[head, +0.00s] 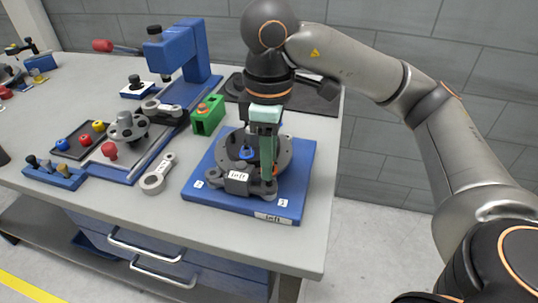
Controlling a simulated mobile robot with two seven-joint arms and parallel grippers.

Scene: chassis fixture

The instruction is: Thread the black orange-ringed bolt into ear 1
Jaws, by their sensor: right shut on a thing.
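My right gripper (267,170) comes down from above with green fingers over the front right of the blue fixture plate (226,193). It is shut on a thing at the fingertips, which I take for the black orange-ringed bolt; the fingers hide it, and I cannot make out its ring. The fingertips are at a grey ear (262,188) on the near side of the dark round chassis (285,152). Whether the thing is in the ear's hole cannot be told. Small white number tags (282,203) are on the plate, too small to read surely. My left gripper is not in view.
A green block (207,118) with an orange top stands behind the plate. A grey link (158,175) lies to the left. A blue press (180,55) and a blue rack of small pieces (55,176) stand farther left. The table's front edge is close to the plate.

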